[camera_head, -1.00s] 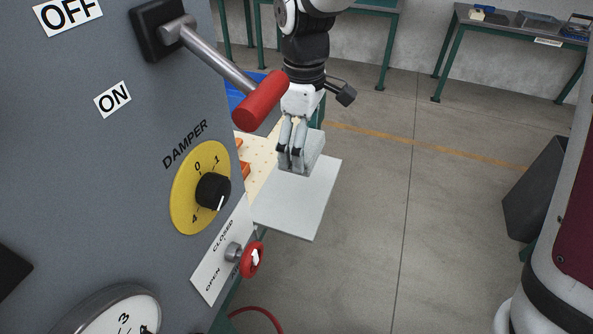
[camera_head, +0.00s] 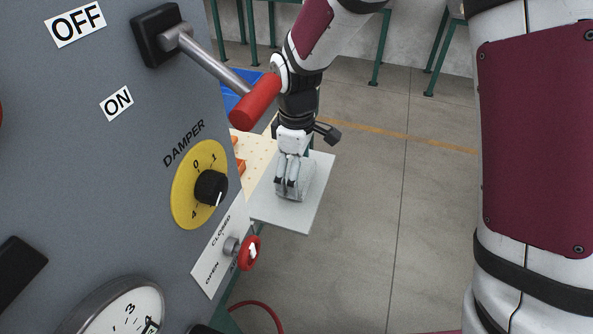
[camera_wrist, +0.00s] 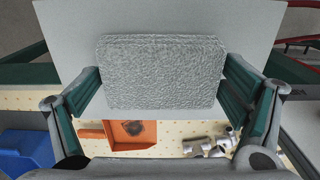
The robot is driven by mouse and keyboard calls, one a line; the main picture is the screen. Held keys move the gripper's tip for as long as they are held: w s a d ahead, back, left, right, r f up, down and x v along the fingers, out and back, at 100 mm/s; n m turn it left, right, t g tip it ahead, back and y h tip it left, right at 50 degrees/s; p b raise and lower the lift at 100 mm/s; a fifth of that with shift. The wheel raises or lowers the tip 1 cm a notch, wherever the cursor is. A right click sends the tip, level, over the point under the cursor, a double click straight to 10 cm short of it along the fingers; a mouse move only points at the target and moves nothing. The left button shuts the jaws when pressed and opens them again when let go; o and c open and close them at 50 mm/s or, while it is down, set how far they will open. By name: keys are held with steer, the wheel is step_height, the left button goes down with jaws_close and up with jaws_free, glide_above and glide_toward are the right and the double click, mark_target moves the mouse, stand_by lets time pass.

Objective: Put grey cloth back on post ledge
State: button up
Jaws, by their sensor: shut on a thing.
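The grey cloth (camera_wrist: 162,72) is a folded, rough-textured block between the two fingers of my gripper (camera_wrist: 163,92) in the wrist view. In the head view my gripper (camera_head: 290,192) points down with its fingers shut on the cloth (camera_head: 311,181), which is partly hidden behind them. The cloth is over the light grey post ledge (camera_head: 318,205), a flat plate beside the panel. The ledge also fills the upper middle of the wrist view (camera_wrist: 65,20). I cannot tell whether the cloth touches the ledge.
The grey panel (camera_head: 90,190) stands close on the left, with a red-handled lever (camera_head: 256,100), damper knob (camera_head: 211,187) and red valve knob (camera_head: 249,253) sticking out. A perforated cream board (camera_head: 255,150), orange tray (camera_wrist: 130,133) and blue bin (camera_wrist: 25,150) lie near the ledge.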

steer(key=shift+f, duration=0.3)
steer(key=o, duration=0.8)
steer(key=shift+o, duration=0.2)
steer(key=shift+f, duration=0.15)
step_height(320, 180, up, 13)
steer(key=b, duration=0.2)
steer(key=s+d+r+m+t, duration=0.2)
steer(key=s+d+r+m, duration=0.5)
steer(key=d, duration=0.3)
steer(key=s+d+m+t, duration=0.3)
steer(key=s+d+m, duration=0.4)
steer(key=s, duration=0.4)
steer(key=shift+s+d+r, duration=0.3)
steer(key=shift+d+r, duration=0.15)
steer(key=shift+d, duration=0.05)
